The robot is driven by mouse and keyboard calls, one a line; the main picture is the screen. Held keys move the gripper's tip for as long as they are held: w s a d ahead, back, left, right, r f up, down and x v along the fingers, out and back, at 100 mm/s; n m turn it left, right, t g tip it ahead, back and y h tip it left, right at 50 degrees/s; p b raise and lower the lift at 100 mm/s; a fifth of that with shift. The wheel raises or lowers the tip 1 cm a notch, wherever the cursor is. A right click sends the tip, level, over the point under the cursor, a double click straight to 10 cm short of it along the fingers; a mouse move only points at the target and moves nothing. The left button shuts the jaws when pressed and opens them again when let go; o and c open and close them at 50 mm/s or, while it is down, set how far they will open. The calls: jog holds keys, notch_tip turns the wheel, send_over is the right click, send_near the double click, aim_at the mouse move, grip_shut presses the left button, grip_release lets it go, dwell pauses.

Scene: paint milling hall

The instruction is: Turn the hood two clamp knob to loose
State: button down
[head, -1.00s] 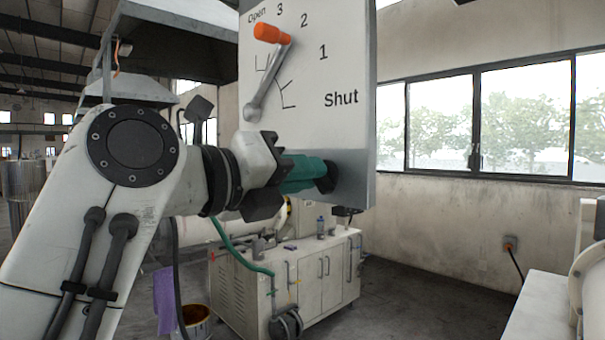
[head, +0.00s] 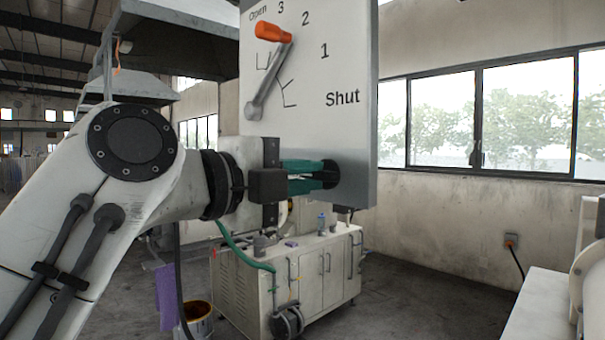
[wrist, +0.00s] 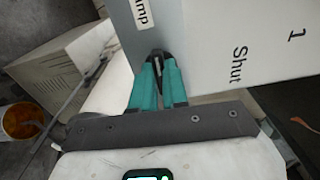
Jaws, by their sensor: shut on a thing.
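The clamp knob (head: 329,174) is a small black knob on the lower grey part of the hood panel (head: 350,130). My gripper (head: 318,174) has green fingers, one above the other in the head view, closed on this knob. In the wrist view the fingers (wrist: 158,75) converge on the black knob (wrist: 158,58), which shows a pale line along it. Beside it is a label partly cut off, ending in "mp". The fingers hide part of the knob, and I cannot read a loose mark.
Above the knob, a lever with an orange grip (head: 273,32) points up near "3" on a scale from Open to Shut. A white cabinet (head: 290,275) with a green hose stands below and behind. A bucket (head: 196,318) is on the floor.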

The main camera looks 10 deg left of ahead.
jog(key=shift+a+n, duration=0.1)
jog(key=shift+n, duration=0.2)
dwell(0.4)
jog(key=c, duration=1.1)
grip_release()
jog(key=shift+c, duration=0.2)
jog(key=b+v, duration=0.3)
jog(key=v, duration=0.7)
jog(key=shift+s+a, duration=0.25)
jog(key=shift+s, duration=0.05)
jog(key=shift+f, duration=0.1)
